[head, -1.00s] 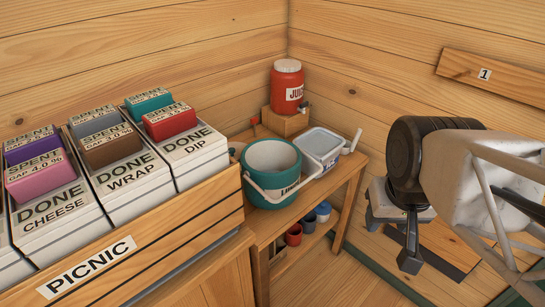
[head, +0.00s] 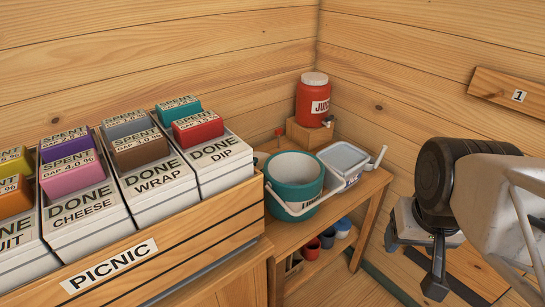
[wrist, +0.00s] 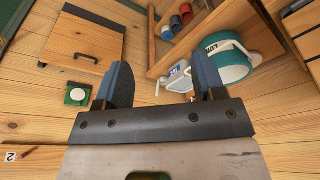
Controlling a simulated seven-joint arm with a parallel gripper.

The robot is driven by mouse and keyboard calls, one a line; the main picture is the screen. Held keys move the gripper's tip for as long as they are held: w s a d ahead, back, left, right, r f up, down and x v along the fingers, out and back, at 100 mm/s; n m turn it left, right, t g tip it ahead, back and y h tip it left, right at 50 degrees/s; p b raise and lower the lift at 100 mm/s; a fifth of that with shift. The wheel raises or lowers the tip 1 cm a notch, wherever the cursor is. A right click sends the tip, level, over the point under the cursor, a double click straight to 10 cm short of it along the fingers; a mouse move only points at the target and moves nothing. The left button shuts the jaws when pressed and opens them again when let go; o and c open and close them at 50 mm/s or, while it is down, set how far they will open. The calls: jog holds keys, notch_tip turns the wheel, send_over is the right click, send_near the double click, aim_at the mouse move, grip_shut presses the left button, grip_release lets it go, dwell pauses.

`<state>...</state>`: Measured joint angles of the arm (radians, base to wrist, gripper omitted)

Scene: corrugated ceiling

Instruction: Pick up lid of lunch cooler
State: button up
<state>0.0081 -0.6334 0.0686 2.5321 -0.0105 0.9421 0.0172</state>
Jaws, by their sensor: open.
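The lunch cooler (head: 292,194) is a round teal tub with a white bail handle hanging at its front, on the wooden shelf unit. Its pale round top sits inside a teal rim; I cannot tell whether this is the lid or the inside. The cooler also shows in the wrist view (wrist: 222,62), upper right, with part of its label. My gripper (wrist: 164,82) is open, its two fingers apart with nothing between them. In the head view my gripper (head: 413,262) is right of the shelf, apart from the cooler.
A pale square container (head: 343,158) stands right beside the cooler. A red juice jug (head: 313,98) stands on a wooden block behind. Several small cups (head: 328,238) are on the lower shelf. A picnic crate (head: 190,252) of labelled boxes fills the left. Wooden walls close the corner.

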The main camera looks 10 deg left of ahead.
jog(key=w+a+r+n, duration=0.1)
jog(key=w+a+r, duration=0.15)
jog(key=w, duration=0.65)
jog(key=w+a+r+n, duration=0.1)
jog(key=w+a, duration=0.2)
jog(key=w, duration=0.6)
jog(key=n+g+y, duration=0.1)
jog(key=n, duration=0.4)
send_over(255, 160)
jog(key=f, duration=2.7)
jog(key=shift+s+d+f, duration=0.1)
jog(key=shift+d+f, duration=0.1)
jog(key=shift+f, duration=0.15)
jog(key=shift+a+f, duration=0.2)
jog(key=shift+f, duration=0.05)
jog(key=shift+f, duration=0.1)
jog(key=shift+w+a+f, duration=0.1)
jog(key=shift+w+f, duration=0.05)
jog(key=shift+f, duration=0.45)
jog(key=shift+w+f, duration=0.1)
jog(key=shift+f, duration=0.5)
jog(key=shift+f, duration=0.1)
